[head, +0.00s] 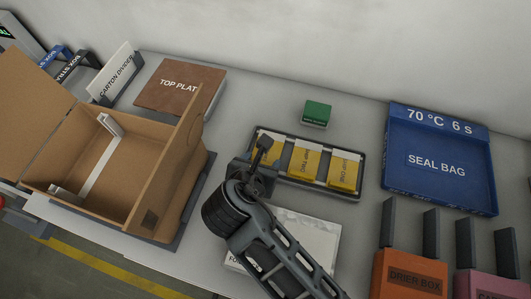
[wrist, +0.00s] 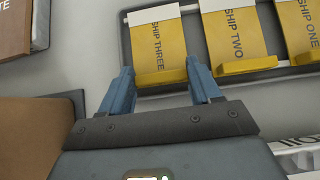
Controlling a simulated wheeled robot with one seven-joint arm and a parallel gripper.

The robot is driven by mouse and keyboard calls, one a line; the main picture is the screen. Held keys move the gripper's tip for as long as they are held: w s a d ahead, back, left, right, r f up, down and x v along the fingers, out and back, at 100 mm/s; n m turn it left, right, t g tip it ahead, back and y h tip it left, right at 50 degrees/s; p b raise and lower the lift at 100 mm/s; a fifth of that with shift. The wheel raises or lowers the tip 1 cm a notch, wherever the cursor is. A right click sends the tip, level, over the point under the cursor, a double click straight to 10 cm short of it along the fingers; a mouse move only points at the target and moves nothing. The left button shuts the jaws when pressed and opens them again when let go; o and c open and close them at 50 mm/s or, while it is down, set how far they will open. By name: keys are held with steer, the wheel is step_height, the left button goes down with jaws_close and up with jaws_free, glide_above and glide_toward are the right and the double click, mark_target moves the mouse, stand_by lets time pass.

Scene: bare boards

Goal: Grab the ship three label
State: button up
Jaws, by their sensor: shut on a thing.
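The ship three label (wrist: 157,45) is a yellow card with a white top edge and a raised yellow lip, in the left slot of a dark tray (wrist: 133,70). My gripper (wrist: 163,83) is shut on its lower yellow lip, one blue finger at each side.
An open carton (head: 150,190) stands at the left, with a brown top plate (head: 180,88) behind it. A green block (head: 317,113) sits behind the tray. A blue seal bag tray (head: 440,140) and an orange drier box (head: 410,277) are at the right.

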steer(key=c, duration=0.4)
steer(key=shift+o, duration=0.2)
